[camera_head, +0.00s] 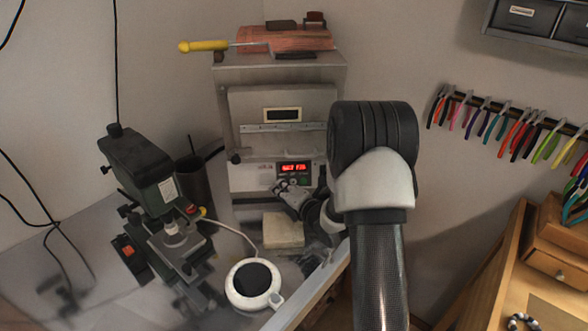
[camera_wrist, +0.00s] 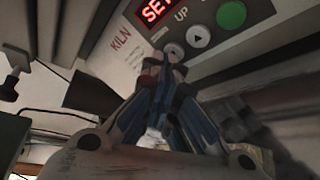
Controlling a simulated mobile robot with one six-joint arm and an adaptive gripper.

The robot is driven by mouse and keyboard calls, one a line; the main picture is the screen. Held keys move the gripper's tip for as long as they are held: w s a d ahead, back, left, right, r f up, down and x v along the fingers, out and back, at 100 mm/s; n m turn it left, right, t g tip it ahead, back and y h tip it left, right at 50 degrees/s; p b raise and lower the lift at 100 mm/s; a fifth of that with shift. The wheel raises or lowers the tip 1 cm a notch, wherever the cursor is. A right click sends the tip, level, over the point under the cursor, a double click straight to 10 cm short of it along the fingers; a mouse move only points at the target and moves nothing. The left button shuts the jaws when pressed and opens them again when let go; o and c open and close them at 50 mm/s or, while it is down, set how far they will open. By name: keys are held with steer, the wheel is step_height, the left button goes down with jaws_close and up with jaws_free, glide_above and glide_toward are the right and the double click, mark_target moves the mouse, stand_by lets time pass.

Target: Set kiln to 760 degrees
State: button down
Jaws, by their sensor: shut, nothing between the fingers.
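The kiln (camera_head: 235,110) is a grey metal box with a small window and a lit red display (camera_head: 294,167) low on its front. The digits are too small to read for sure in the head view. In the wrist view the display (camera_wrist: 158,11) shows "SE" and part of another letter, cut off by the frame. Beside it are an UP label, a button with a triangle (camera_wrist: 197,38), a green button (camera_wrist: 231,15) and a round button (camera_wrist: 174,51) just beyond my fingertips. My gripper (camera_wrist: 163,66) is shut and empty, close to that button; I cannot tell whether it touches.
A pale block (camera_head: 284,231) lies below the panel. A white round device (camera_head: 253,284) with a black top stands in front. A green bench machine (camera_head: 150,170) and a dark cup (camera_head: 193,180) are at left. A yellow-handled tool (camera_head: 204,46) lies on top of the kiln.

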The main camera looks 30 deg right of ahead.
stand_by(0.3)
steer(key=shift+s+a+r+b, duration=0.2)
steer(key=shift+s+r+b, duration=0.05)
steer(key=shift+s+b, duration=0.2)
steer(key=shift+s+a+r+b, duration=0.25)
steer(key=shift+s+a+r, duration=0.15)
steer(key=shift+s, duration=0.45)
steer(key=shift+s+a+r+b, duration=0.2)
steer(key=shift+s+a+r, duration=0.2)
steer(key=shift+s, duration=0.4)
steer(key=shift+s+a+r+b, duration=0.25)
steer(key=shift+s+a+r, duration=0.15)
steer(key=shift+s, duration=0.45)
